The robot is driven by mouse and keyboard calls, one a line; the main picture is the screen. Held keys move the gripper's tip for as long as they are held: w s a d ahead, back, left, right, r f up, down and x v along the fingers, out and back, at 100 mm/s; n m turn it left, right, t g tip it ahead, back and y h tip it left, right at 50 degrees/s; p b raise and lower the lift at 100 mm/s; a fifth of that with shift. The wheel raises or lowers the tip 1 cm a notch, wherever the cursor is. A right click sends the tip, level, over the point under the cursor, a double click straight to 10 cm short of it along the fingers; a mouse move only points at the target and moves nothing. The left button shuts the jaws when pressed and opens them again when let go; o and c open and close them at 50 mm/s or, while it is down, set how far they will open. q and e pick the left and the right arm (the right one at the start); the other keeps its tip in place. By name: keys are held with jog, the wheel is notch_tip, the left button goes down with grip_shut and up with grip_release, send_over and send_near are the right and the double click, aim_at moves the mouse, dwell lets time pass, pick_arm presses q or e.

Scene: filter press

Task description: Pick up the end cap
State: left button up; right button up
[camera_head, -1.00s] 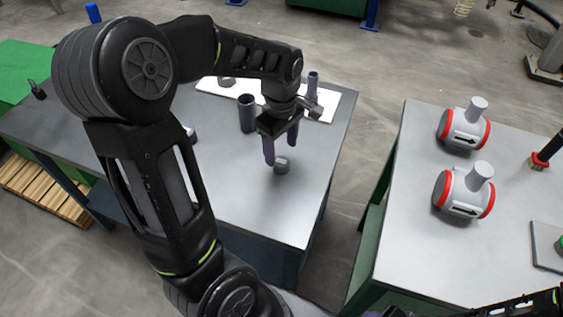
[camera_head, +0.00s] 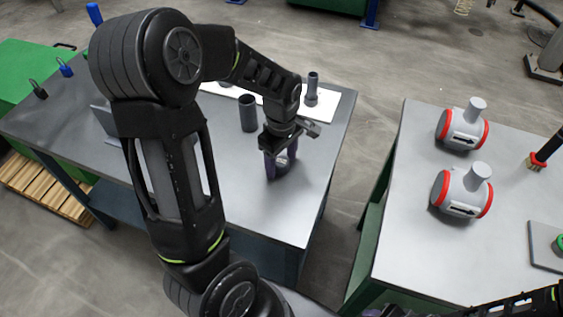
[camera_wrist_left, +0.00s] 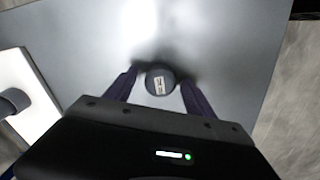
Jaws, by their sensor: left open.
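The end cap (camera_head: 282,160) is a small, dark grey round piece on the grey table. In the left wrist view the end cap (camera_wrist_left: 160,79) shows from above, with a pale label on its top. My left gripper (camera_head: 280,168) is open and points down over it. In the left wrist view its two purple fingers (camera_wrist_left: 157,88) stand on either side of the cap, with a small gap at each side. In the head view the near finger partly hides the cap. Part of my right arm shows at the bottom right edge, where its fingers cannot be made out.
A dark upright tube (camera_head: 248,113) stands behind the gripper, close to it. A white board (camera_head: 335,105) with a thinner tube (camera_head: 312,88) lies at the table's back. The table's front right is clear. Another table (camera_head: 400,240) at right holds two white, red-rimmed fittings (camera_head: 462,190).

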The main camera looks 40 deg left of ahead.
pick_arm(q)
jog(key=shift+c, duration=0.2)
grip_shut()
dwell(0.6)
